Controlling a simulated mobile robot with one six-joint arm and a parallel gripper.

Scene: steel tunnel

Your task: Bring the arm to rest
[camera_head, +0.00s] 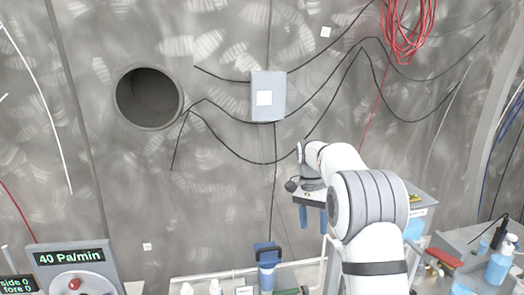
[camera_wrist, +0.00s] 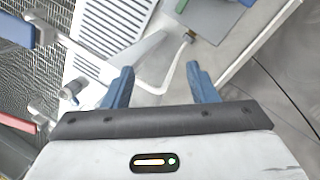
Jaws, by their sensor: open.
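My white and grey arm (camera_head: 368,205) reaches up from the bottom right of the head view, bent toward the steel wall. Its wrist end is at the middle right, above a grey surface. My gripper (camera_wrist: 160,85) shows in the wrist view with two blue fingers spread apart and nothing between them. In the head view, blue fingers (camera_head: 314,216) hang below the wrist, partly hidden by the arm. Beyond the fingers in the wrist view lie a pale panel and a white slatted part (camera_wrist: 108,25).
A grey wall box (camera_head: 267,96) with black cables and a round hole (camera_head: 149,97) are on the wall. A display panel (camera_head: 72,265) stands bottom left. A blue-handled item (camera_head: 267,264) stands bottom centre. Blue bottles (camera_head: 499,262) and a red item (camera_head: 445,257) are at right.

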